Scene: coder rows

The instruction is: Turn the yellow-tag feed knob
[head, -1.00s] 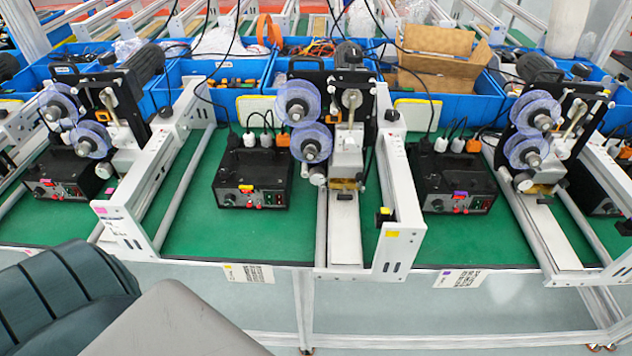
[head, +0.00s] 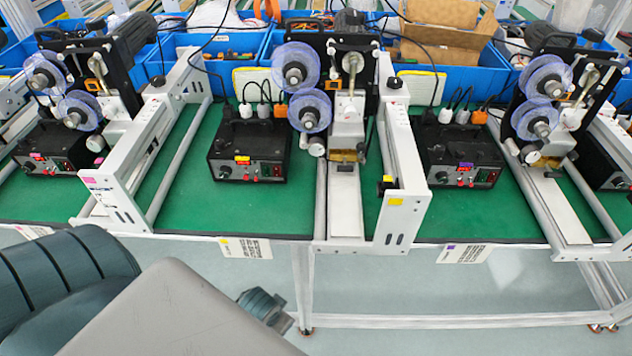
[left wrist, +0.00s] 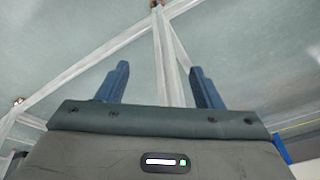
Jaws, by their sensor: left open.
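The black control box (head: 250,138) with a yellow tag (head: 242,160) sits on the green bench in the middle of the head view. Its dark round feed knob (head: 225,172) is at the left of its front panel, with small red controls and a green switch to the right. My left gripper (head: 268,308) shows partly past my grey arm, below the bench's front edge and apart from the box. In the left wrist view its two blue fingers (left wrist: 159,70) are spread with nothing between them. The knob is not in that view. My right gripper is not in view.
Similar boxes stand left with a pink tag (head: 38,156) and right with a purple tag (head: 466,167). A coder with blue reels (head: 297,68) and a white rail frame (head: 405,180) stand right of the yellow-tag box. White bench legs (head: 303,285) stand below the edge.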

